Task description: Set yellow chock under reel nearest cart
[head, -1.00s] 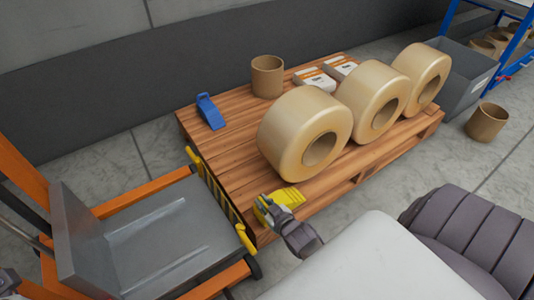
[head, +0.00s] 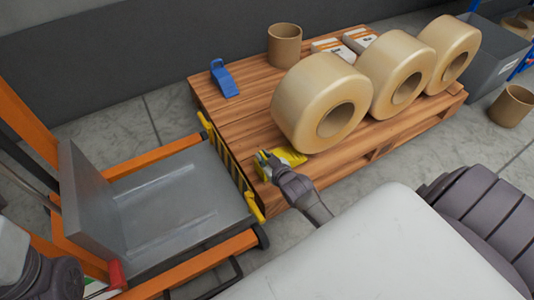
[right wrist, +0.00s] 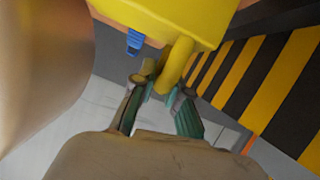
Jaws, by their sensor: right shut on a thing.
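The yellow chock (head: 291,157) is just left of and in front of the reel nearest the cart (head: 318,105), over the pallet's near left part. I cannot tell whether it touches the reel or the boards. My right gripper (head: 266,158) is shut on the chock. In the right wrist view its fingers (right wrist: 163,92) close around the yellow handle below the chock body (right wrist: 165,18). The tan reel (right wrist: 40,60) fills that view's left side. The cart (head: 165,205) stands left of the pallet. My left gripper's fingers are out of view.
The wooden pallet (head: 240,123) also bears two more reels (head: 402,78), (head: 452,52), a blue chock (head: 224,80), a cardboard tube (head: 285,45) and white boxes (head: 330,47). A striped yellow-black strip (head: 222,150) runs between cart and pallet. A grey bin (head: 490,55) stands at right.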

